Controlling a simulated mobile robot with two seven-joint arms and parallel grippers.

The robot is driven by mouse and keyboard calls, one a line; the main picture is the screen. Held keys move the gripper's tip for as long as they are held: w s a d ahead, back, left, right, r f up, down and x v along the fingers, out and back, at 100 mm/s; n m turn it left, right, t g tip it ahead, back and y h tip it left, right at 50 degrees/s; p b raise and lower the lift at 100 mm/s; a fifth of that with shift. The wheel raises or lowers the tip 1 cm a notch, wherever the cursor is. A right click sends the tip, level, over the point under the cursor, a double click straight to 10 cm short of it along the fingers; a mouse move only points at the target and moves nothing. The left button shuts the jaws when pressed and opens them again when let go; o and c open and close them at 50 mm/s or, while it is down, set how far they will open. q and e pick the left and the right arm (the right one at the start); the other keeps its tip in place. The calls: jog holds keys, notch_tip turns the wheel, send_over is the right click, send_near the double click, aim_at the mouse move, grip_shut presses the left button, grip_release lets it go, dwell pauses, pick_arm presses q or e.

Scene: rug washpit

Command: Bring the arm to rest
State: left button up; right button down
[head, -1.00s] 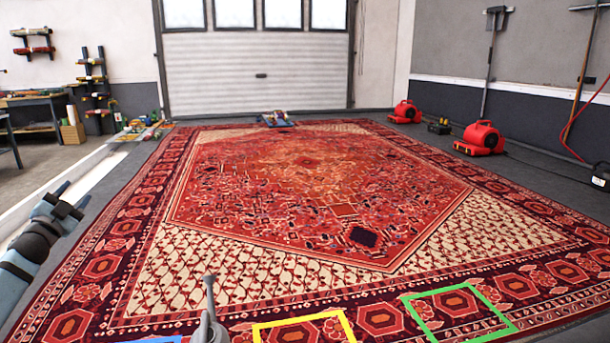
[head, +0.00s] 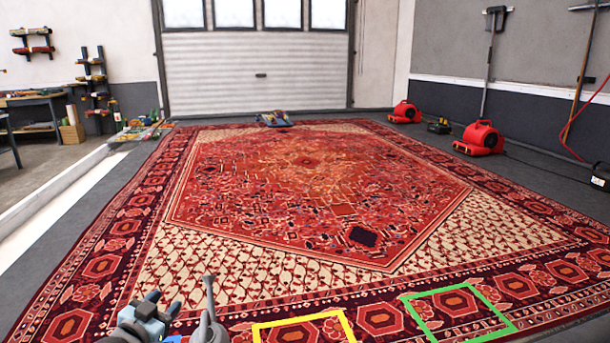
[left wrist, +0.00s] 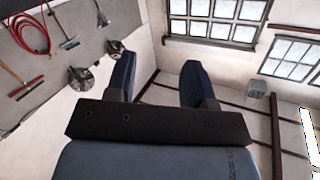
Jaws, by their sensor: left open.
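My left gripper (head: 163,303) is low at the bottom left of the head view, over the near border of the rug. In the left wrist view its two dark blue fingers (left wrist: 160,82) are spread apart with nothing between them. That view looks toward the wall, windows and ceiling. A grey rod-like piece (head: 210,310) stands just right of the gripper in the head view; I cannot tell what it belongs to. My right gripper is not in view.
A large red patterned rug (head: 300,180) covers the floor. A yellow frame (head: 303,321) and a green frame (head: 460,312) lie on its near border, with a bit of blue (head: 172,339) beside the gripper. Red blowers (head: 480,138) stand at the right. A workbench (head: 35,112) is far left.

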pick_arm(q)
jog(key=s+d+r+h, duration=0.2)
jog(key=s+d+h, duration=0.3)
jog(key=s+d, duration=1.5)
jog(key=s+d+r+n+t+p, duration=0.1)
jog(key=s+d+r+n+p, duration=0.1)
jog(key=s+r+p, duration=0.55)
pick_arm(e)
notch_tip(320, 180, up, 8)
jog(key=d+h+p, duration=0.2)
jog(key=p, duration=0.6)
pick_arm(q)
jog(key=s+a+r+g+y+p, duration=0.5)
jog(key=a+r+p, duration=0.3)
jog(key=p, duration=1.7)
jog(key=shift+s+a+n+g, duration=0.15)
jog(key=shift+n+g, duration=0.15)
jog(key=shift+g, duration=0.4)
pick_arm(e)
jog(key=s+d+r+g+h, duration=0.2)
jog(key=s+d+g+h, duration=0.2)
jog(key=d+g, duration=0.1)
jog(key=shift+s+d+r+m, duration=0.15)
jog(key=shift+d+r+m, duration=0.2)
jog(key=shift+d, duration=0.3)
